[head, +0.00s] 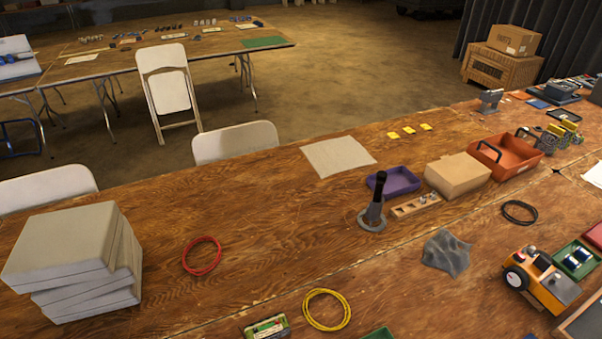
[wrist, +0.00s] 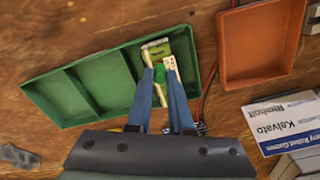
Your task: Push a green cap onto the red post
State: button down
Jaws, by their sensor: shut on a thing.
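My gripper (wrist: 160,71) shows in the wrist view, its two blue fingers reaching over the right compartment of a green tray (wrist: 75,76). It is shut on a small green piece, which looks like the green cap (wrist: 160,77). A pale marked piece lies close beside the fingertips, and a green-edged block (wrist: 157,51) is in the same compartment just beyond them. Whether the held piece touches the tray or block I cannot tell. I cannot make out a red post in either view. My gripper is not in the head view.
In the wrist view, an orange tray (wrist: 259,42) and a printed white-and-blue box (wrist: 287,122) are to the right. The head view shows an orange machine (head: 540,282), grey cloth (head: 447,251), cable loops, and a stack of grey slabs (head: 75,262).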

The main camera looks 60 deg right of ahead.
jog(key=c, duration=0.7)
grip_release()
jog(key=shift+c, duration=0.2)
jog(key=shift+o, duration=1.1)
notch_tip(320, 180, up, 8)
jog(key=p, duration=0.8)
jog(key=shift+f, duration=0.25)
